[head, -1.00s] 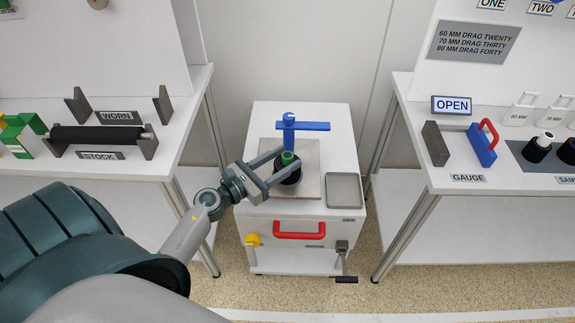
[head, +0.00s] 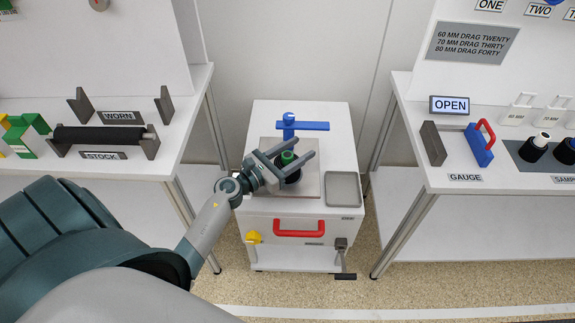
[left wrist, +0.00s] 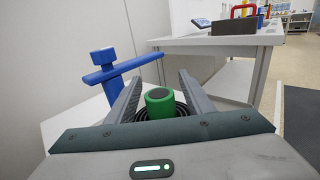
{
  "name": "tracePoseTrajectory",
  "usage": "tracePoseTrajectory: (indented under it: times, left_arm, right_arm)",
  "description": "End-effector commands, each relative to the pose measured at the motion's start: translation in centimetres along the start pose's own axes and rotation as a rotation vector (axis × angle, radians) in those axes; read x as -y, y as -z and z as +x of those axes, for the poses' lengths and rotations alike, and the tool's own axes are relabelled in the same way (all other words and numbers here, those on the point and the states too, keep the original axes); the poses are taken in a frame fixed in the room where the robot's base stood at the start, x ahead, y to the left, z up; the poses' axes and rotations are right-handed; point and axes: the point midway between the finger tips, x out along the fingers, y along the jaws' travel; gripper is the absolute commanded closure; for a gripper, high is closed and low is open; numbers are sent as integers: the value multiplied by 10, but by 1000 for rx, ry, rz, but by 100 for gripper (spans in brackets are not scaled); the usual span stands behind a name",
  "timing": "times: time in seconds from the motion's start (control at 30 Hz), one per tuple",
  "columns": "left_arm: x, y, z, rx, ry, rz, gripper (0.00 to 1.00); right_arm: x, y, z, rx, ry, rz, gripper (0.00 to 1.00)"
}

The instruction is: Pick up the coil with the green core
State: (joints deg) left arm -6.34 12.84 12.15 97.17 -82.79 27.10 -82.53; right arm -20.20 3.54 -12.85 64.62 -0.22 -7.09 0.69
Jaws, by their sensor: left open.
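The coil (head: 293,176) is black with a green core (head: 288,158) standing up from its middle. It sits on a grey plate on top of the white cart. My left gripper (head: 291,153) is open, with its two fingers on either side of the green core. In the left wrist view the green core (left wrist: 160,102) stands between the spread fingers, with the dark coil rings (left wrist: 150,114) around its base. The gripper hides part of the coil. I cannot tell whether a finger touches it. My right gripper is not in view.
A blue post with a crossbar (head: 302,125) stands just behind the coil. A grey tray (head: 343,188) lies right of it on the white cart (head: 265,112). A red handle (head: 298,227) is on the cart's front. Tables stand on both sides.

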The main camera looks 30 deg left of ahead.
Motion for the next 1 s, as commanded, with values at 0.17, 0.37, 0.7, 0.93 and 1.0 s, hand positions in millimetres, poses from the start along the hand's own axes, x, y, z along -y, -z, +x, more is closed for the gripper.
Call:
tracePoseTrajectory:
  times: [0.17, 0.37, 0.7, 0.93, 1.0]
  left_arm:
    - [0, 1, 1, -1, 0, 0, 52]
    - [0, 1, 0, 0, 0, 0, 52]
    - [0, 0, 0, 0, 0, 0, 100]
    - [0, -1, 1, 1, 0, 0, 100]
    - [0, -2, 1, 1, 0, 1, 100]
  right_arm:
    - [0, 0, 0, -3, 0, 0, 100]
    - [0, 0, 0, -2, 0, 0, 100]
    - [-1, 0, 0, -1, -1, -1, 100]
    - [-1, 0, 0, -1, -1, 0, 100]
    - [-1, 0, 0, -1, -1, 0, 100]
